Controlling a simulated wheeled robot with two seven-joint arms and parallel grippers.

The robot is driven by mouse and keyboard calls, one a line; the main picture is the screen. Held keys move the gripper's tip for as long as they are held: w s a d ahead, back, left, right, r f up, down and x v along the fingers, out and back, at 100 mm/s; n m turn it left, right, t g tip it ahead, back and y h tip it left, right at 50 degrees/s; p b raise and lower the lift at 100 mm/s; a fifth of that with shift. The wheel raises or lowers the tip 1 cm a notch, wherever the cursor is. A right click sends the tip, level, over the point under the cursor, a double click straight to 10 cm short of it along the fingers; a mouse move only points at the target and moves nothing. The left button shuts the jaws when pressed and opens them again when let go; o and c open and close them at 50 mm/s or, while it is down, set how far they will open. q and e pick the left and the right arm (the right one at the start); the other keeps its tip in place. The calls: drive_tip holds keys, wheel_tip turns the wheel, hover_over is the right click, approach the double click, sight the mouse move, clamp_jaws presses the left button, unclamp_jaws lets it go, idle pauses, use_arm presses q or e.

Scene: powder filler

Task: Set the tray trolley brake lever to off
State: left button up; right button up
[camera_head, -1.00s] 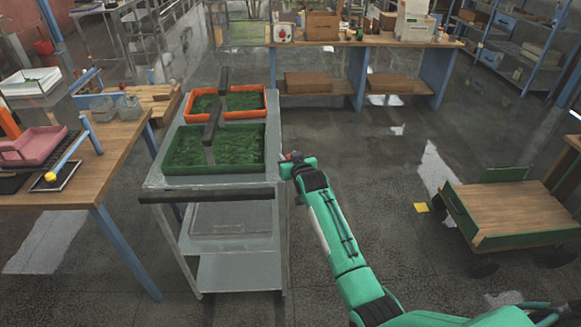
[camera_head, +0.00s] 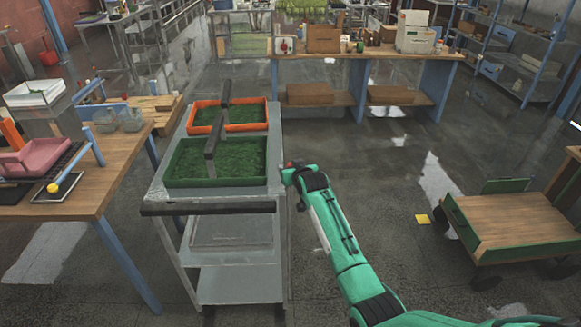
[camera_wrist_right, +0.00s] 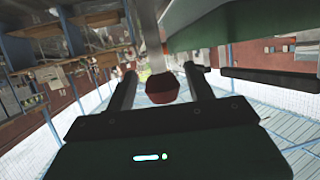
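The tray trolley (camera_head: 240,266) is grey metal with a dark push bar (camera_head: 208,208) and carries a green-rimmed tray (camera_head: 215,183) and an orange-rimmed tray (camera_head: 228,127). My right gripper (camera_head: 287,172) is at the trolley's right side, near top height. In the right wrist view, its two dark fingers (camera_wrist_right: 161,88) are apart, with a red knob (camera_wrist_right: 162,87) between them and gaps showing on both sides. The knob is on a grey lever shaft (camera_wrist_right: 152,40), apparently the brake lever. In the head view the gripper largely hides the lever. My left gripper is not in view.
A wooden workbench (camera_head: 110,165) with a pink tray (camera_head: 28,158) stands close on the trolley's left. A green-sided wooden cart (camera_head: 515,220) is at the right. A long table (camera_head: 350,52) stands behind. The floor between trolley and cart is mostly clear.

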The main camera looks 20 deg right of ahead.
drive_tip(key=shift+s+r, duration=0.1)
drive_tip(key=shift+r, duration=0.1)
drive_tip(key=b+v, duration=0.3)
drive_tip(key=v, duration=1)
drive_tip(key=shift+s, duration=0.25)
drive_tip(key=shift+d, duration=0.1)
drive_tip(key=s+a+f+n+g, duration=0.15)
drive_tip(key=s+f, duration=0.35)
drive_tip(key=f, duration=1.2)
drive_tip(key=s+f+m+g, duration=0.1)
drive_tip(key=s+f+g, duration=0.3)
drive_tip(key=f, duration=1.2)
drive_tip(key=s+f+n+g, duration=0.1)
drive_tip(key=s+f+g, duration=0.2)
drive_tip(key=s+f, duration=1.55)
drive_tip(key=s+f+g, duration=0.1)
drive_tip(key=s+f, duration=0.4)
drive_tip(key=s, duration=0.6)
drive_tip(key=s+f+n+g, duration=0.1)
drive_tip(key=s+f, duration=0.3)
drive_tip(key=s, duration=0.8)
drive_tip(key=s+f+g, duration=0.2)
drive_tip(key=s+f, duration=0.3)
drive_tip(key=s, duration=0.6)
drive_tip(key=shift+s+f, duration=0.3)
drive_tip(key=shift+s, duration=0.05)
